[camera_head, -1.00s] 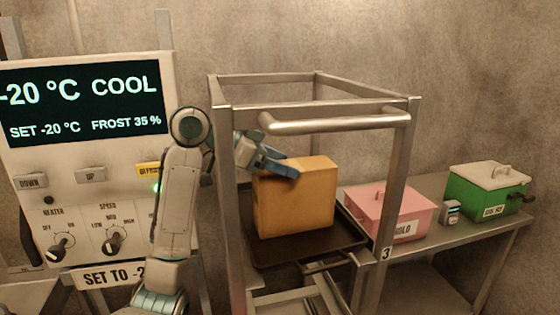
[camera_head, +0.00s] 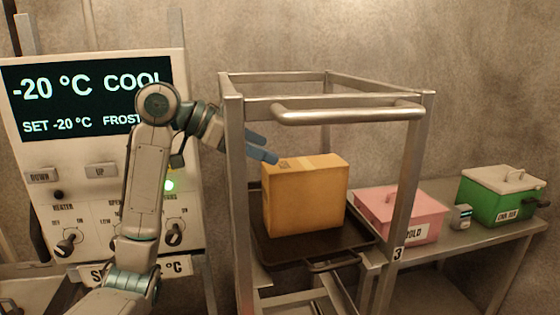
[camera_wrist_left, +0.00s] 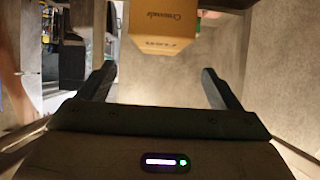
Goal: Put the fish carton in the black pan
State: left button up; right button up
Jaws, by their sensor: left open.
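The fish carton (camera_head: 305,200) is an orange-brown box standing upright on the black pan (camera_head: 268,248), which sits in the metal rack. In the left wrist view the carton (camera_wrist_left: 168,30) shows printing on its side, beyond the fingertips and apart from them. My left gripper (camera_head: 262,149) has blue fingers and is open and empty, at the upper left of the carton near a rack post. It also shows in the left wrist view (camera_wrist_left: 160,84) with its two fingers spread wide. My right gripper is not in view.
The rack (camera_head: 428,140) has metal posts and a front handle bar (camera_head: 345,112) around the carton. A side table holds a pink box (camera_head: 385,205), a small grey device (camera_head: 461,216) and a green lidded box (camera_head: 500,197). A control panel (camera_head: 60,165) stands at the left.

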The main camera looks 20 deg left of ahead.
pick_arm(q)
jog(key=v, duration=0.4)
jog(key=shift+s+a+r+b, duration=0.15)
jog(key=shift+a+r+b, duration=0.1)
jog(key=shift+b, duration=0.15)
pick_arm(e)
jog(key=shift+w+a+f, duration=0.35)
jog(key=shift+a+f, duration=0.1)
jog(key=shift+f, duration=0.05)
pick_arm(q)
jog(key=shift+f, duration=0.1)
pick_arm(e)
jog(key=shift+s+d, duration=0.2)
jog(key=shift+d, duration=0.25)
pick_arm(q)
jog(key=shift+c, duration=0.5)
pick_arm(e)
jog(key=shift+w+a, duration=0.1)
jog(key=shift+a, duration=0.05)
